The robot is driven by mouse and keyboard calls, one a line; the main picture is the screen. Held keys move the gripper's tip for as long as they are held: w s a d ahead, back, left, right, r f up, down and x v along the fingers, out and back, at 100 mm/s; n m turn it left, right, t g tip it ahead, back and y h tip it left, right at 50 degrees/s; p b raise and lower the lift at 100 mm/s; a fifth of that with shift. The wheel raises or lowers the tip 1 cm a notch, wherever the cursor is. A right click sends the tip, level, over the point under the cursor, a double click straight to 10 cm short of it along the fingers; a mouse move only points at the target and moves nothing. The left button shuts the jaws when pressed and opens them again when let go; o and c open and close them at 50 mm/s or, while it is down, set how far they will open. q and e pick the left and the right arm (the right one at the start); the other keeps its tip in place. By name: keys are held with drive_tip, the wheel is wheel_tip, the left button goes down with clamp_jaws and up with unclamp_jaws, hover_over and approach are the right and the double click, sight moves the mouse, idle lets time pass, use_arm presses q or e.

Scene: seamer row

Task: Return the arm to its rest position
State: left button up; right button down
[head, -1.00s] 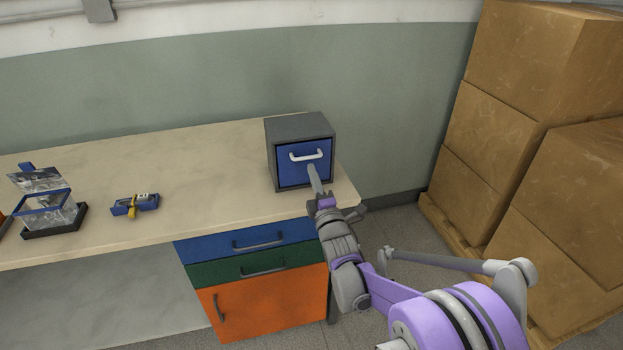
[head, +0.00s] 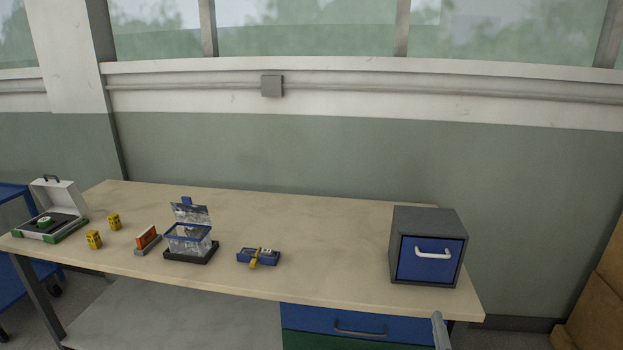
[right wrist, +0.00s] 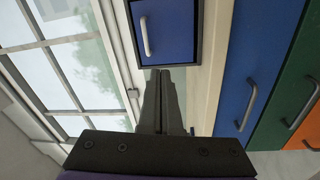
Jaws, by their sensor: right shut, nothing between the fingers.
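My right gripper (head: 440,330) shows only as a grey tip at the lower edge of the head view, below the table's front edge and the box. In the right wrist view my right gripper (right wrist: 162,95) has its two fingers together with nothing between them. The grey box with a blue drawer (head: 430,260) stands at the right end of the table, its drawer shut. The drawer front also shows in the right wrist view (right wrist: 170,28), beyond the fingertips and apart from them. My left gripper is not in view.
The wooden table (head: 320,225) holds a blue and yellow tool (head: 258,257), a clear bin on a black base (head: 190,240), an orange item (head: 147,238), yellow blocks (head: 94,239) and an open white case (head: 55,205). Cardboard boxes (head: 600,300) stand at the right.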

drive_tip(key=s+a+f+m+g+y, duration=0.1)
drive_tip(key=s+a+f+m+g, duration=0.35)
drive_tip(key=s, duration=0.35)
drive_tip(key=s+a+f+m+g+y, duration=0.2)
drive_tip(key=s+a+f+m+g, duration=0.25)
drive_tip(key=s, duration=0.45)
drive_tip(key=s+a+f+m+g+y, duration=0.1)
drive_tip(key=s+a+f+m+g, duration=0.4)
drive_tip(key=s, duration=0.3)
use_arm(q)
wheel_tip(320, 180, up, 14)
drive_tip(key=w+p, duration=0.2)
drive_tip(key=p, duration=1)
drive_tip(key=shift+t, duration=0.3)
use_arm(e)
wheel_tip(320, 180, up, 13)
drive_tip(key=w+d, duration=0.1)
drive_tip(key=w, duration=0.1)
drive_tip(key=shift+d+n+t, duration=0.2)
drive_tip(key=shift+n+t, duration=0.2)
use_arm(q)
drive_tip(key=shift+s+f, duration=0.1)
use_arm(e)
drive_tip(key=shift+s, duration=0.1)
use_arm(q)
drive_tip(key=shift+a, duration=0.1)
use_arm(e)
drive_tip(key=shift+a, duration=0.1)
